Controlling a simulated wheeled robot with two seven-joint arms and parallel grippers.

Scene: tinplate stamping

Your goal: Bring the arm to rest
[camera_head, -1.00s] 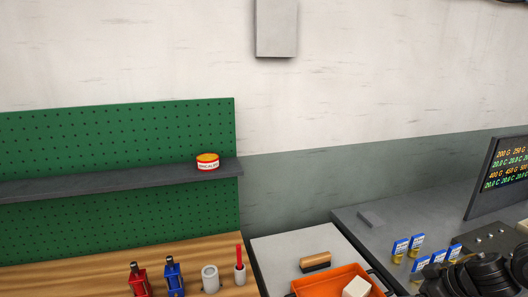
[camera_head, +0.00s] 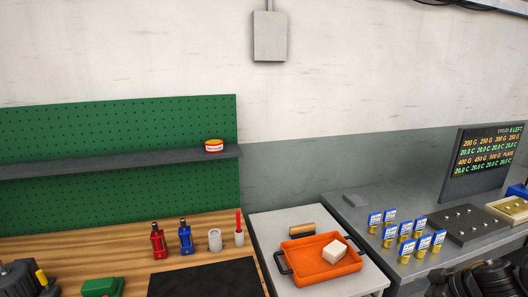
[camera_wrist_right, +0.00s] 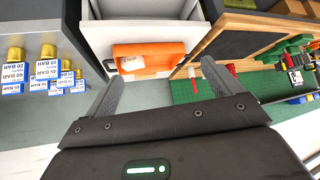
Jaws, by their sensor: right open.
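My right gripper (camera_wrist_right: 160,92) shows in the right wrist view. Its two grey fingers are spread wide, with nothing between them. Beyond the fingers, apart from them, is the orange tray (camera_wrist_right: 162,50), seen upside down, with a pale block (camera_wrist_right: 132,63) in it. In the head view a black part of my right arm shows at the bottom right edge, in front of the grey bench; the gripper itself is out of that view. My left gripper does not show in either view.
The orange tray (camera_head: 299,258) stands on a white top (camera_head: 352,284) between the wooden bench (camera_head: 128,256) and the grey bench (camera_head: 398,194). Several blue-labelled gauges (camera_head: 406,231), a dark plate (camera_head: 465,223) and a display (camera_head: 484,164) stand on the grey bench.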

